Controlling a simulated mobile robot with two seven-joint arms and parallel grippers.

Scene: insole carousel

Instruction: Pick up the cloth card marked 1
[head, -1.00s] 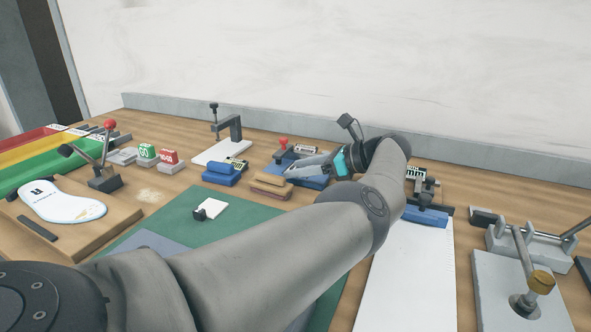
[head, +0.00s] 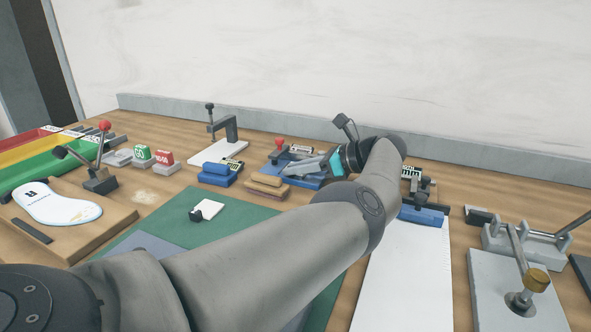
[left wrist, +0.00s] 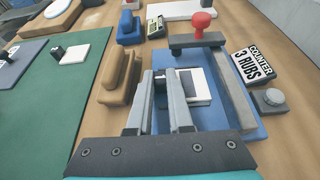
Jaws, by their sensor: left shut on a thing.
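A white card (left wrist: 200,92) lies on or just over a blue base (left wrist: 243,132) in the left wrist view; I cannot read any number on it. My left gripper (left wrist: 162,82) is over the same base, with its fingers shut on a small dark tab at the card's left edge. In the head view, my left gripper (head: 291,171) reaches low over the blue base (head: 310,183). The card is not clear there. Another white card with a black tab (head: 208,209) lies on the green mat. My right gripper is not in view.
A grey frame (left wrist: 238,100) with a red knob (left wrist: 202,20) stands over the blue base. A "3 rubs" counter (left wrist: 253,64) and a round button (left wrist: 270,100) are on its right. A tan block (left wrist: 118,77) stands close on the left.

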